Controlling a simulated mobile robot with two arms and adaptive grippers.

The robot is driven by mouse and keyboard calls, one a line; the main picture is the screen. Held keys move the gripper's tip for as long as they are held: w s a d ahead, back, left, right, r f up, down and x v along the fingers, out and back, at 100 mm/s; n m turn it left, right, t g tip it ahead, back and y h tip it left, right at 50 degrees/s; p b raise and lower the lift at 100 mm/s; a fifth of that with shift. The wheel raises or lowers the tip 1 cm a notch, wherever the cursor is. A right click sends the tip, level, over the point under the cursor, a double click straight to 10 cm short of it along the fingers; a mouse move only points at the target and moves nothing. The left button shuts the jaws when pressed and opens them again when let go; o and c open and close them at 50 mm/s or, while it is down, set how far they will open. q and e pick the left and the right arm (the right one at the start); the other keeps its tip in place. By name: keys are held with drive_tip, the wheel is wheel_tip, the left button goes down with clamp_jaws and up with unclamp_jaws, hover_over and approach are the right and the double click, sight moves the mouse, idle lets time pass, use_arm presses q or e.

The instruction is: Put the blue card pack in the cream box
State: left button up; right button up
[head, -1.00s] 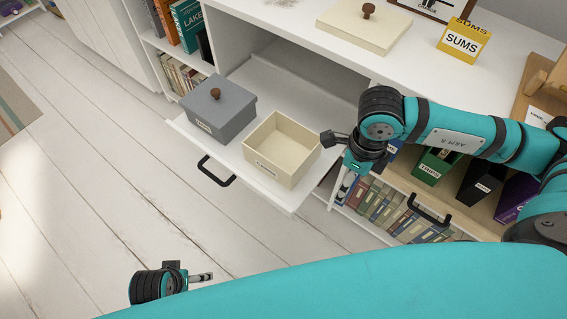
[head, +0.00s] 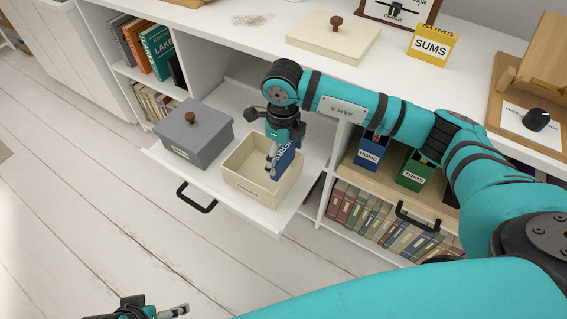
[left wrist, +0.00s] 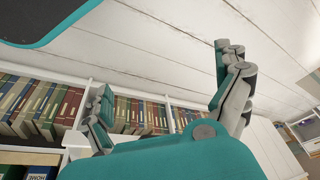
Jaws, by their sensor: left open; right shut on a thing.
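The cream box (head: 245,189) stands open in the pulled-out white drawer, with a label on its front. My right gripper (head: 272,165) points down over the right part of the box. It is shut on the blue card pack (head: 287,160), which shows white lettering and is held tilted. The pack's lower end is at the box opening; I cannot tell if it touches the bottom. My left gripper (head: 175,311) is at the lower edge of the head view, away from the drawer. In the left wrist view (left wrist: 165,75) its fingers are apart and empty.
A lidded grey box (head: 195,140) stands left of the cream box. A cream lid (head: 333,40) and a yellow SUMS box (head: 432,46) are on the desk top. The HOME box (head: 370,152) and TRIPS box (head: 413,170) stand in the compartment to the right.

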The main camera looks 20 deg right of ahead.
sight(284, 165)
wheel_tip(284, 165, down, 3)
drive_tip(key=shift+s+b, duration=0.1)
drive_tip(key=shift+b, duration=0.65)
drive_tip(key=shift+f, duration=0.15)
use_arm(q)
drive_tip(key=shift+s+r, duration=0.15)
drive_tip(key=shift+s, duration=0.15)
use_arm(e)
drive_tip(key=shift+f+b, duration=0.35)
drive_tip(key=shift+f, duration=0.2)
drive_tip(key=o, duration=1)
use_arm(q)
drive_tip(key=w, duration=0.1)
drive_tip(key=w+t, duration=0.1)
drive_tip(key=shift+w+d+t, duration=0.3)
drive_tip(key=shift+w+d, duration=0.05)
drive_tip(key=shift+w, duration=0.05)
